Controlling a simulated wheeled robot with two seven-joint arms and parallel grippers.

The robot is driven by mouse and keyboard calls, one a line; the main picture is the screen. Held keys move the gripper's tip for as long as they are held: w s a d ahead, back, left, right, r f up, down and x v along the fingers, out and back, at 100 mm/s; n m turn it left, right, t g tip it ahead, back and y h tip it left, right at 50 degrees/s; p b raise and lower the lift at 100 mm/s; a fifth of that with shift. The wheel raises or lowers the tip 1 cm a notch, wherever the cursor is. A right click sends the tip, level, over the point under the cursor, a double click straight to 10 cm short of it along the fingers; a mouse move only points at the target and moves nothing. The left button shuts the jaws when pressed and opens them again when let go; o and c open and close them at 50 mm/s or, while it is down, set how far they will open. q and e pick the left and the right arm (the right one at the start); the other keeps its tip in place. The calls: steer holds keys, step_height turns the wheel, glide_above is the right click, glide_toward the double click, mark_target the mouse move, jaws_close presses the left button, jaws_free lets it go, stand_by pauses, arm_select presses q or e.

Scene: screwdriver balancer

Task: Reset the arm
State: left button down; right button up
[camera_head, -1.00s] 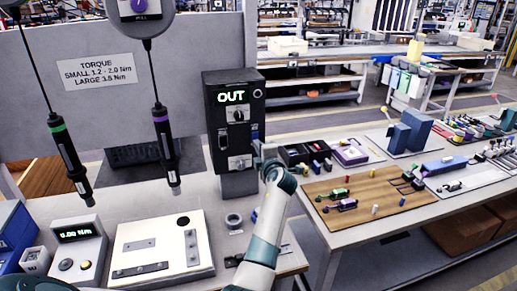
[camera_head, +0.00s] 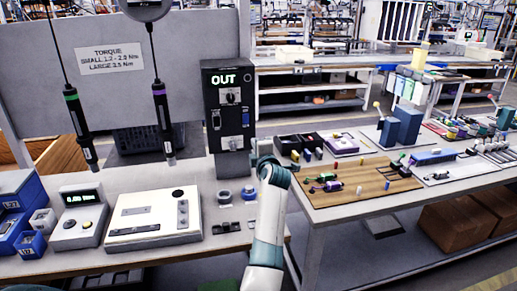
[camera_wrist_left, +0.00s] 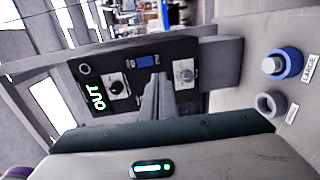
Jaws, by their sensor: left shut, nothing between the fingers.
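My left arm rises from the bottom of the head view, and its left gripper (camera_head: 259,157) is at the right edge of the black box (camera_head: 228,118) with the lit word OUT. The gripper is shut and empty; its fingers also show in the left wrist view (camera_wrist_left: 158,98), in front of the box face. I cannot tell if they touch it. Two hanging screwdrivers, one with a green band (camera_head: 80,128) and one with a purple band (camera_head: 163,122), are left of the box. My right gripper is not in view.
A white plate fixture (camera_head: 125,226) and a torque meter (camera_head: 80,220) stand on the left bench. Two round holders, one blue (camera_wrist_left: 283,63) and one grey (camera_wrist_left: 270,104), sit below the box. A wooden board (camera_head: 365,185) with small parts lies on the right table.

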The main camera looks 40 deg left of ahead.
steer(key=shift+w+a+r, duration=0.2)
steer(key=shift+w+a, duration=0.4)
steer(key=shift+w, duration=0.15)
